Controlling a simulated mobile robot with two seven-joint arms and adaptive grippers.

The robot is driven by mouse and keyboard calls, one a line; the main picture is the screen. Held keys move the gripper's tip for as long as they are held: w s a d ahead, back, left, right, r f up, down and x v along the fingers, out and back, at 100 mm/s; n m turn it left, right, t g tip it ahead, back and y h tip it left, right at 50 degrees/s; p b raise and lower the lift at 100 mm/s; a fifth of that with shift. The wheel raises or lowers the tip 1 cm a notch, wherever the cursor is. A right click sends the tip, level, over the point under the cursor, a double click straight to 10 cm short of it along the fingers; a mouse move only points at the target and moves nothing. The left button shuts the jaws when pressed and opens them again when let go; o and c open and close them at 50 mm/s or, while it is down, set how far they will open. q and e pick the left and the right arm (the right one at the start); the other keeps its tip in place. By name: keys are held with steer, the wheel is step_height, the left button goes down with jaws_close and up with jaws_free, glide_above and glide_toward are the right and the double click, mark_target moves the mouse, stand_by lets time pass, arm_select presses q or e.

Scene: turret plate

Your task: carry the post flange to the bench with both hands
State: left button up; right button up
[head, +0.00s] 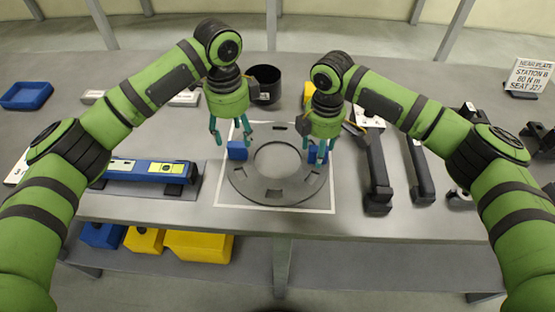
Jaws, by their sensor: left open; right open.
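The post flange looks to be the dark grey ring (278,193) with a large round hole and several slots. It lies flat inside a white outline on the grey bench (420,218). A blue block (237,150) sits at its left side and another blue block (317,152) at its right side. My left gripper (232,138) is open just above the left block, its fingers pointing down around or beside it. My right gripper (319,155) is open over the right block, fingers down close to it. I cannot tell whether either touches its block.
A black cup (264,84) stands behind the ring. A blue level (150,171) lies to the left. Dark long-handled tools (377,175) lie close to the right. A sign (529,77) stands at the far right. Yellow bins (199,246) sit on the shelf below.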

arm_select(q)
step_height(320, 180, up, 4)
steer(key=shift+r, duration=0.25)
arm_select(e)
steer(key=shift+r, duration=0.25)
arm_select(q)
steer(key=shift+r, duration=0.1)
arm_select(e)
step_height(320, 180, up, 12)
steer(key=shift+f, duration=0.25)
arm_select(q)
step_height(320, 180, up, 8)
steer(key=p, duration=0.9)
steer(key=shift+p, duration=0.3)
arm_select(e)
step_height(320, 180, up, 10)
steer(key=shift+f, duration=0.15)
arm_select(q)
steer(key=shift+r, duration=0.1)
